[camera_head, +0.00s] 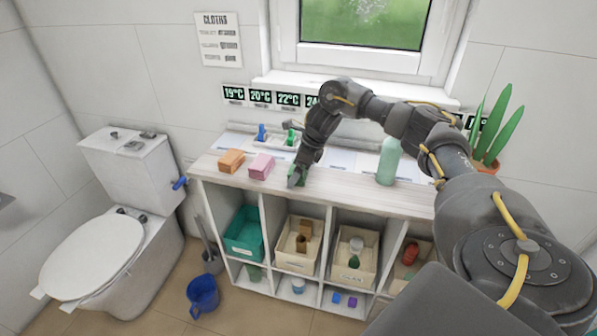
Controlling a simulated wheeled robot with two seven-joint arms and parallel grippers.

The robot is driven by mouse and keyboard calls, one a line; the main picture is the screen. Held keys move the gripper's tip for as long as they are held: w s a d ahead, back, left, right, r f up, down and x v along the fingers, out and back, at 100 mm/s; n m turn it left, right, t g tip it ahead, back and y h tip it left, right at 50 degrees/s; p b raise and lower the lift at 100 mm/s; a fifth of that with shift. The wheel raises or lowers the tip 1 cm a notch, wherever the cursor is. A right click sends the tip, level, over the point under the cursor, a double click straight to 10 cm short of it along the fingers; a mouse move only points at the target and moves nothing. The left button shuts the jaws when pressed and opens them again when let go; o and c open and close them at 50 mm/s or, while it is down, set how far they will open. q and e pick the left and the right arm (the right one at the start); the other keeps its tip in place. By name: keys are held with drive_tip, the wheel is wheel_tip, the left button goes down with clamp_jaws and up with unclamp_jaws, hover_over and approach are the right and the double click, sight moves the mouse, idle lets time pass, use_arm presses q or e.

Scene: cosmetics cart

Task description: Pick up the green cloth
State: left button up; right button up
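A small green item, apparently the green cloth (304,170), sits on the white cabinet top (335,188), in line with an orange and a pink block. My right arm comes in from the right and reaches down over it. My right gripper (297,178) is at the green item and hides most of it. I cannot tell whether its fingers are open or closed on it. My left gripper is not in view.
A pink block (262,166) and an orange block (231,161) lie left of the gripper. A pale green bottle (387,162) stands to the right, near a potted plant (492,130). Bins fill the shelves below. A toilet (110,250) and blue bucket (202,294) stand left.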

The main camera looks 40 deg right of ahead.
drive_tip(key=c, duration=0.9)
drive_tip(key=shift+r, duration=0.45)
drive_tip(key=s+r, duration=0.1)
drive_tip(key=r, duration=0.1)
drive_tip(key=a+r, duration=0.1)
drive_tip(key=r, duration=0.2)
drive_tip(key=s+a+r, duration=0.1)
drive_tip(key=r, duration=0.1)
drive_tip(key=shift+s+a+r, duration=0.15)
drive_tip(key=shift+s+a, duration=0.1)
drive_tip(key=shift+s, duration=0.1)
drive_tip(key=s+a+r, duration=0.4)
drive_tip(key=s+a, duration=0.3)
drive_tip(key=shift+s+r, duration=0.35)
drive_tip(key=shift+r, duration=0.05)
